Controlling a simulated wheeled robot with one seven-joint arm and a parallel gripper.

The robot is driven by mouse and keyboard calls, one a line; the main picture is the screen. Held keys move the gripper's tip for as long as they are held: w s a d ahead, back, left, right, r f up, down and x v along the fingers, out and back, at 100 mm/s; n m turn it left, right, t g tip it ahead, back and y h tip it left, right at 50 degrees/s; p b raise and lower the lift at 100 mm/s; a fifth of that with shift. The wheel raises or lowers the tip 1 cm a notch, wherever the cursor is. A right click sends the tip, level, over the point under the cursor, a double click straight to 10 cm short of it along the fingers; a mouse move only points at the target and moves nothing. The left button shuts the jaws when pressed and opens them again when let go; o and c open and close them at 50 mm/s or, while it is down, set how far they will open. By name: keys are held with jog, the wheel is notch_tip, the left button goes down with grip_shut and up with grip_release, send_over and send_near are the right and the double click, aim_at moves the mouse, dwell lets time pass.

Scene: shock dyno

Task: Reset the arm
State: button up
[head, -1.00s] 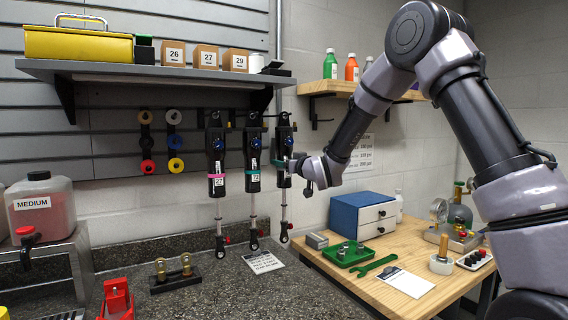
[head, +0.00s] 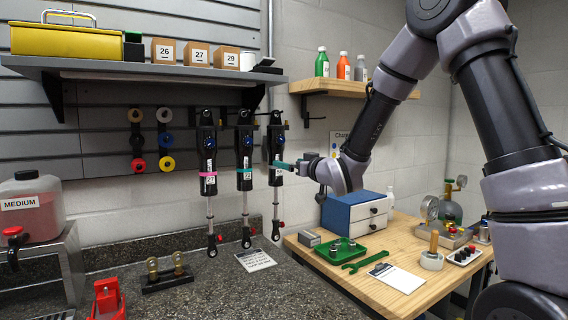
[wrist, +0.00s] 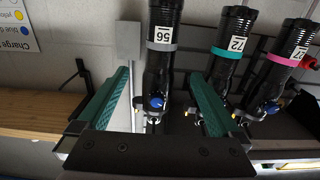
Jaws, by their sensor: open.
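My gripper (head: 284,166) has teal fingers and is at the rightmost of three hanging black shocks (head: 276,140), beside the wall. In the wrist view my gripper (wrist: 160,78) is open, its fingers spread to either side of the shock labelled 56 (wrist: 161,65), which has a grey band. A gap shows on each side of that shock, and nothing is gripped. The shock labelled 72 (wrist: 229,48), with a teal band, and a pink-banded shock (wrist: 285,55) hang beside it. My arm reaches in from the upper right.
A grey shelf (head: 150,72) overhangs the shocks. A wooden shelf (head: 320,87) with bottles is close to my forearm. Below my wrist stand a blue drawer box (head: 345,211) and a green tray (head: 338,253) on a wooden bench (head: 420,285). A dark counter (head: 215,300) lies below the shocks.

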jog(key=shift+s+d, duration=0.3)
jog(key=shift+s, duration=0.1)
jog(key=s+d+r+m+g+h, duration=0.1)
jog(key=s+d+r+m+h, duration=0.15)
jog(key=d, duration=0.35)
jog(key=s+d+r+m+g+h, duration=0.1)
jog(key=s+d+m+h, duration=0.15)
jog(key=d, duration=0.45)
jog(key=s+d+r+m+g+h, duration=0.1)
jog(key=s+d+r+h, duration=0.1)
jog(key=s+d, duration=0.3)
jog(key=s+d+m+g, duration=0.2)
jog(key=s+d, duration=0.2)
jog(key=s, duration=0.6)
jog(key=s+d+f+m+g+h, duration=0.1)
jog(key=s+d+m+g, duration=0.1)
jog(key=s, duration=0.9)
jog(key=shift+d+f+m+g, duration=0.3)
jog(key=shift+d+m+g, duration=0.15)
jog(key=shift+d, duration=0.5)
